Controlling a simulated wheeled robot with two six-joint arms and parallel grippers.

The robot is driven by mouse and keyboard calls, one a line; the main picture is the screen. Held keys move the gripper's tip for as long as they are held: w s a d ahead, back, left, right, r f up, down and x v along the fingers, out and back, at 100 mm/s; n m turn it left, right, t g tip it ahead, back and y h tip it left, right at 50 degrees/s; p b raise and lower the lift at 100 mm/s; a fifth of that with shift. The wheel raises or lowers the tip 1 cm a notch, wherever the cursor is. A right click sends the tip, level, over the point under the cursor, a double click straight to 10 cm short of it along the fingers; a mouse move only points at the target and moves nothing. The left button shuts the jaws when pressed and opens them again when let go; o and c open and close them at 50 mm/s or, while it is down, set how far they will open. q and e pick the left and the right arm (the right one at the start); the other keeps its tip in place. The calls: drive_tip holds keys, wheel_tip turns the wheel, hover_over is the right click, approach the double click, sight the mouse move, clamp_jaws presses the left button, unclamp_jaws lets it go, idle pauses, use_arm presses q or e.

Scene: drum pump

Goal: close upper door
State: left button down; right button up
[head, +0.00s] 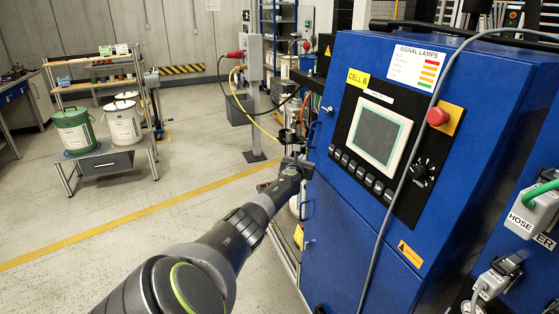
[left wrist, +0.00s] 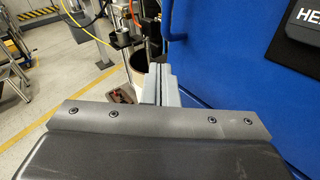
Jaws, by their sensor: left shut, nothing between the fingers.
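The blue cabinet's upper door (head: 335,110) carries the screen panel (head: 380,133) and the "CELL B" label. A blue handle (head: 312,133) stands at its left edge. I cannot tell whether this door is fully flush or slightly ajar. My left gripper (head: 298,165) is at the cabinet's left side, just below that handle. In the left wrist view its fingers (left wrist: 158,84) are together and empty, with the blue cabinet surface (left wrist: 220,80) close on the right. Whether they touch it is unclear. My right gripper is not in view.
A grey cable hangs across the cabinet front. Hose connectors (head: 535,212) stick out at the right. Behind my left gripper are a grey post (head: 254,95) and pump equipment with hoses. The floor between is clear.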

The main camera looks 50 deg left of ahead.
use_arm(q)
drive_tip(key=s+a+r+p, duration=0.1)
drive_tip(key=s+a+p, duration=0.1)
drive_tip(key=s, duration=0.7)
drive_tip(key=shift+s+a+r+p, duration=0.25)
drive_tip(key=shift+a+r+p, duration=0.1)
drive_tip(key=shift+p, duration=0.1)
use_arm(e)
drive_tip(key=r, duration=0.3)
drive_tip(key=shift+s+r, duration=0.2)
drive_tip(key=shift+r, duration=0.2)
use_arm(q)
drive_tip(key=shift+f, duration=0.1)
